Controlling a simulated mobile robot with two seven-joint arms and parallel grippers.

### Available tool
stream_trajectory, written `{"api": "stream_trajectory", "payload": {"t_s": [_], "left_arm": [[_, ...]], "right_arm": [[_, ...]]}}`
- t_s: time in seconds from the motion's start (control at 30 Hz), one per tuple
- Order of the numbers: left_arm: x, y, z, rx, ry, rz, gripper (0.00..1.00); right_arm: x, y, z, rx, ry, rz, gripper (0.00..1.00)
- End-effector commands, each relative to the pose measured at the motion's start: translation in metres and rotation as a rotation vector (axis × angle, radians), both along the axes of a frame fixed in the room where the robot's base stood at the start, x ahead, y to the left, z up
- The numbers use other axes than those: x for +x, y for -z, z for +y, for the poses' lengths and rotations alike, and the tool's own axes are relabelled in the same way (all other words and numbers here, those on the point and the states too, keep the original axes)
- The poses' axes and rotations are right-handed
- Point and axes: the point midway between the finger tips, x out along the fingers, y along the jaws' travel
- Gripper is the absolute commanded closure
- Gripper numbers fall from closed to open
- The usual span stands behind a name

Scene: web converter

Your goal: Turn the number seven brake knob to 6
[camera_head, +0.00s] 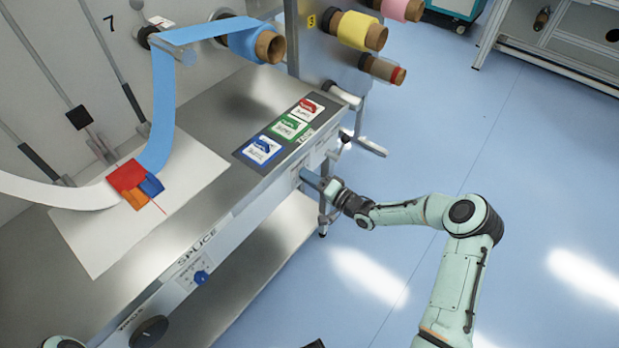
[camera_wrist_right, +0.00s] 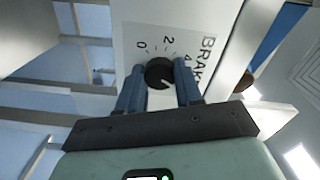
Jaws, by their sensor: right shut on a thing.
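The brake knob is a round black knob (camera_wrist_right: 159,73) on a white panel (camera_wrist_right: 134,34) marked BRAKE, seen in the right wrist view. The numbers 0, 2 and 4 show around it; a 6 is not visible there. A short white mark on the knob points towards the lower right of that view. My right gripper (camera_wrist_right: 160,88) is shut on the knob, one blue finger on each side. In the head view, my right gripper (camera_head: 311,179) is at the front of the machine, and the knob is hidden. My left gripper is not in view.
The steel table (camera_head: 232,98) holds blue, green and red label cards (camera_head: 289,126). A blue knob (camera_head: 201,277) is on the splice panel. Handles (camera_head: 369,147) stick out near my right wrist.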

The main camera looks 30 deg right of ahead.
Motion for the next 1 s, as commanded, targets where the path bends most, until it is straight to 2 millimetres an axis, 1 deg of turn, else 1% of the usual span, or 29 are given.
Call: {"api": "stream_trajectory", "payload": {"t_s": [0.03, 0.07, 0.1, 0.13, 0.43, 0.57, 0.67, 0.9, 1.0], "left_arm": [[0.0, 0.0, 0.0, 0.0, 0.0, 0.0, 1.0], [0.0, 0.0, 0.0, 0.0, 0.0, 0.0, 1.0], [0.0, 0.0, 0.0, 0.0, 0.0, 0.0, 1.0], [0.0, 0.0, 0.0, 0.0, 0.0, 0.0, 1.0], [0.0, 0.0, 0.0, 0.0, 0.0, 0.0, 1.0], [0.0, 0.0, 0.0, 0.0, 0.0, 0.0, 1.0], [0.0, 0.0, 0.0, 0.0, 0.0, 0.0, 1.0], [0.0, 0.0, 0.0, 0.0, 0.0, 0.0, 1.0], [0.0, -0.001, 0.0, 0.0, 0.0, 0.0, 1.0]], "right_arm": [[0.0, 0.0, -0.001, 0.0, 0.002, -0.001, 0.96], [0.0, 0.0, -0.001, 0.0, 0.002, -0.001, 0.62], [0.0, 0.0, -0.001, 0.0, 0.002, -0.001, 0.49], [0.0, 0.0, -0.001, -0.001, 0.002, -0.001, 0.4], [-0.001, 0.0, -0.001, -0.001, 0.001, -0.001, 0.4], [-0.009, 0.0, -0.005, -0.002, 0.002, 0.0, 0.4], [-0.025, 0.0, -0.012, -0.002, 0.003, 0.002, 0.4], [-0.076, 0.0, -0.033, -0.003, 0.005, 0.002, 0.4], [-0.094, 0.0, -0.04, -0.003, 0.004, 0.002, 0.4]]}}
